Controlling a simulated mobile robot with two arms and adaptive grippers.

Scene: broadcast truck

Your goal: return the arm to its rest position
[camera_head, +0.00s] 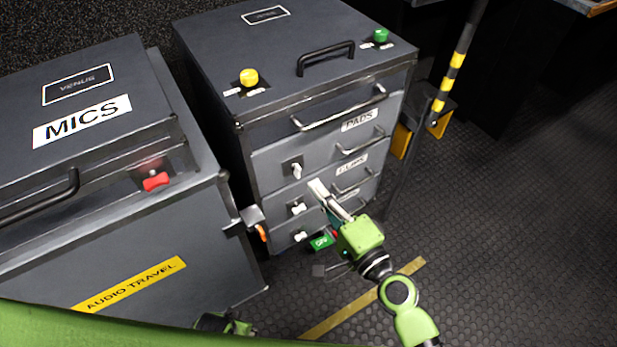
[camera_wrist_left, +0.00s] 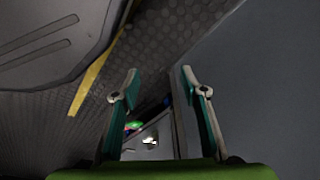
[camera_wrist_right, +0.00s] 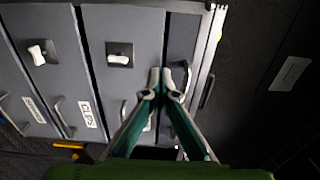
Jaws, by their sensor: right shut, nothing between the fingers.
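My right arm reaches in from the lower right of the head view. Its gripper (camera_head: 322,192) is in front of the drawer cabinet's face, near the white latch knobs. In the right wrist view the right gripper's fingertips (camera_wrist_right: 166,80) meet, with nothing between them; I cannot tell whether they touch the cabinet. My left gripper (camera_wrist_left: 160,84) is open and empty in the left wrist view, with a dark grey panel to its right and floor beyond. In the head view only a small green part of my left arm shows at the bottom edge.
The drawer cabinet (camera_head: 205,45) has handles, latch knobs, a yellow knob (camera_head: 249,77) and a green knob (camera_head: 380,35) on top. A MICS case (camera_head: 150,235) with a red switch (camera_head: 155,181) stands left. A striped pole (camera_head: 455,75) stands right. Ribbed floor (camera_head: 520,220) is clear at right.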

